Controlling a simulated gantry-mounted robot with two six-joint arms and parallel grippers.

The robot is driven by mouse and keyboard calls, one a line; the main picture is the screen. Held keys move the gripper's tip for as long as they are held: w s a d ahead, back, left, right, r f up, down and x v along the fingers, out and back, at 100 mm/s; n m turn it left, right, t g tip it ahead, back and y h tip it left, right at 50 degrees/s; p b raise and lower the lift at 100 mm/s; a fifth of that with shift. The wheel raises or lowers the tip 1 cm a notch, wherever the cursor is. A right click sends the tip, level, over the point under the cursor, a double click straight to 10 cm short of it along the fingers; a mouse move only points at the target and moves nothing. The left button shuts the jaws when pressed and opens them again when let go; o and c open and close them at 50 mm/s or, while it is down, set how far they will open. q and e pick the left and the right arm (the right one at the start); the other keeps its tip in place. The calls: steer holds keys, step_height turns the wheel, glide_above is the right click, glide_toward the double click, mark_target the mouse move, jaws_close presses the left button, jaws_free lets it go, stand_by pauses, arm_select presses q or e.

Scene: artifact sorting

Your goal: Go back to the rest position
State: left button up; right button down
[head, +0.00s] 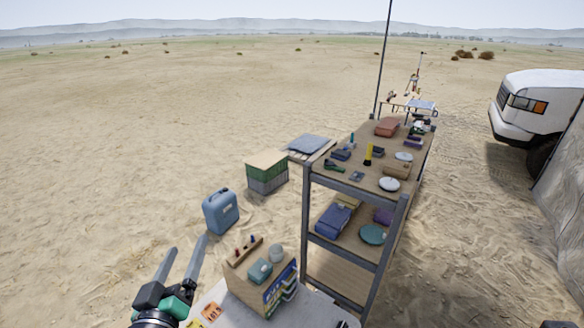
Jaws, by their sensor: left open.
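My left gripper (183,265) is at the lower left of the head view. Its two grey fingers are apart, with nothing between them, and point up and away over the sand. It is left of a small wooden box (243,289) on a white table (221,297). A teal object (260,271) and a pale round object (276,253) are on the box top.
A tall shelf rack (341,187) with several items on its levels stands right of the table. A blue jerrycan (220,211) and a green-and-grey crate (267,176) stand on the sand. A white vehicle (538,100) is at the right. Open sand lies to the left.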

arm_select(q)
step_height(320, 180, up, 16)
steer(key=s+d+m+t+h, duration=0.1)
steer(key=s+d+t, duration=0.2)
steer(key=t, duration=0.1)
steer(key=s+d+r+m+t+h, duration=0.1)
steer(key=s+r+m+t+h, duration=0.15)
steer(key=s+r, duration=0.45)
steer(key=s+d+r+m+t+h, duration=0.1)
steer(key=s+d+r+m+t, duration=0.3)
steer(key=r, duration=0.6)
step_height(320, 180, down, 52)
steer(key=a+b, duration=0.2)
steer(key=b, duration=4.8)
steer(key=shift+s+a+r+g, duration=0.2)
steer(key=shift+s+r+g, duration=0.05)
steer(key=shift+s+g, duration=0.2)
